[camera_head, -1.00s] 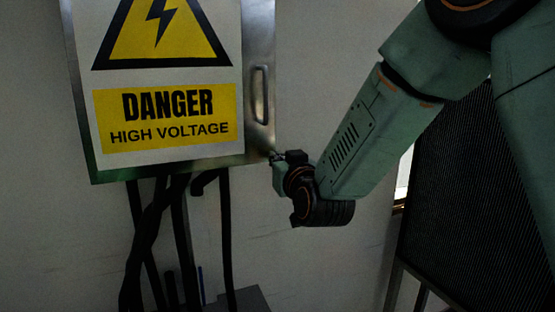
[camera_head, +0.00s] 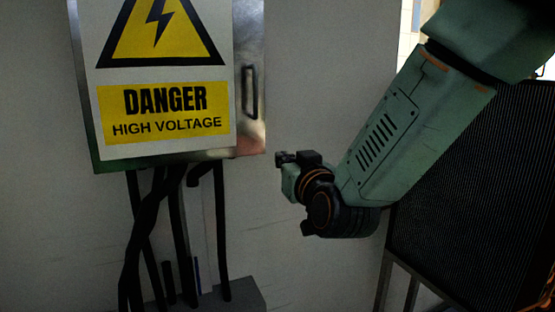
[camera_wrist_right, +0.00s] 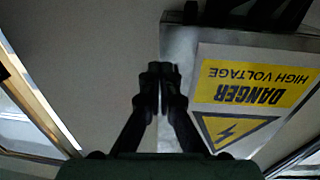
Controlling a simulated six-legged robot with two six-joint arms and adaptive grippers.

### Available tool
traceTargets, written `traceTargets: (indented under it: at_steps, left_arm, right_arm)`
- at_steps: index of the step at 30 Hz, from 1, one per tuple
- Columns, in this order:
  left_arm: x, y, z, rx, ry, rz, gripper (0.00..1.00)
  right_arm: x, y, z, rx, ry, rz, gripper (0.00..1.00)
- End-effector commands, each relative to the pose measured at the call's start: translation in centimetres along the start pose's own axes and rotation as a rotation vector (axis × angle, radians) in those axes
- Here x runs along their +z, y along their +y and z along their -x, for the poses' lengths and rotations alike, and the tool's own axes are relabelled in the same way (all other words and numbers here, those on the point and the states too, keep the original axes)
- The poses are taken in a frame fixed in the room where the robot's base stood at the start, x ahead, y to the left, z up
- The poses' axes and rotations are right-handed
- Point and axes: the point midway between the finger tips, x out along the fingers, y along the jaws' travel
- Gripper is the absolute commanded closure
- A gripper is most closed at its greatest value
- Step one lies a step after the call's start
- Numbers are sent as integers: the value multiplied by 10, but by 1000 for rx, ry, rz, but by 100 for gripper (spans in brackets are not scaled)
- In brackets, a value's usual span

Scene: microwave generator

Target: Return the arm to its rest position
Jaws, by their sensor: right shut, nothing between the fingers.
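My right arm (camera_head: 385,135) comes in from the upper right in the head view. Its gripper (camera_head: 284,158) points left, just right of the lower edge of the metal electrical box (camera_head: 250,135) and apart from it. In the right wrist view my right gripper (camera_wrist_right: 161,72) is shut and empty, with its fingertips together. Behind it the box's metal edge (camera_wrist_right: 180,45) and its danger sign (camera_wrist_right: 250,87) show upside down. The box door is shut, with a vertical handle (camera_head: 250,92) on its right side. My left gripper is not in view.
Thick black cables (camera_head: 180,230) hang from under the box toward a grey block (camera_head: 240,293) below. A dark ribbed panel (camera_head: 470,190) on a metal frame stands at the right behind my arm. The pale wall (camera_head: 320,90) between box and arm is clear.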

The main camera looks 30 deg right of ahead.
Motion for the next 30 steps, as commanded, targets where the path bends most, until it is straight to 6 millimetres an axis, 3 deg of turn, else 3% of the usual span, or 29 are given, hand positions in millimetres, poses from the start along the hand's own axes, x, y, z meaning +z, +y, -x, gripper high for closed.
traceTargets:
  at_steps: [3, 9, 17, 20, 22, 30]
  left_arm:
    - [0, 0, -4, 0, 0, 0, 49]
    - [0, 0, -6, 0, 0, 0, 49]
    - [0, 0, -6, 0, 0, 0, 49]
    - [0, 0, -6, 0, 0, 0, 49]
    - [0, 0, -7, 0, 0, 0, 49]
    - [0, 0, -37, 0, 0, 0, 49]
  right_arm:
    - [1, 2, 18, 0, 0, -3, 100]
    - [0, 3, 36, 1, 1, -2, 100]
    - [0, 3, 40, 0, -1, -8, 100]
    - [10, -1, 41, -16, -49, -50, 100]
    - [28, -7, 43, -39, -120, -86, 100]
    - [180, -22, 65, -69, -454, -100, 100]
